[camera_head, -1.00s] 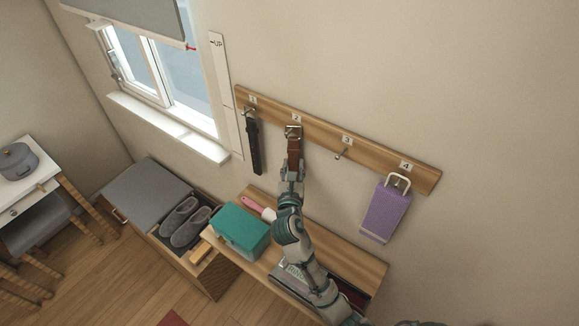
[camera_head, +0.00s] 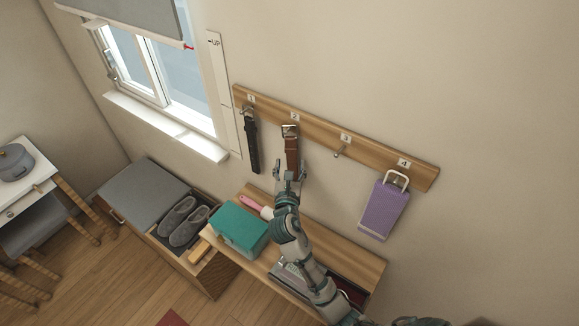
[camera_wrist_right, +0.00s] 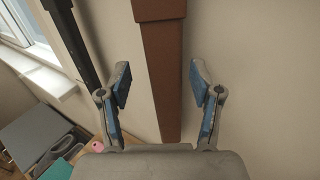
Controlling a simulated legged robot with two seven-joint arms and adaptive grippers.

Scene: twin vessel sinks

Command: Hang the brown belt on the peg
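The brown belt (camera_head: 292,155) hangs straight down from peg 2 on the wooden rail, its buckle (camera_head: 290,130) at the peg. In the right wrist view the brown belt (camera_wrist_right: 165,65) runs down between the two fingers, touching neither. My right gripper (camera_head: 289,168) is open just below and in front of the belt's lower part; it also shows in the right wrist view (camera_wrist_right: 162,85) with fingers spread wide. My left gripper is not in view.
The wooden peg rail (camera_head: 370,155) carries a black belt (camera_head: 252,145) on peg 1 and a purple item (camera_head: 384,210) on peg 4; peg 3 (camera_head: 340,152) is bare. Below stand a teal box (camera_head: 239,230), a bench and grey slippers (camera_head: 182,221).

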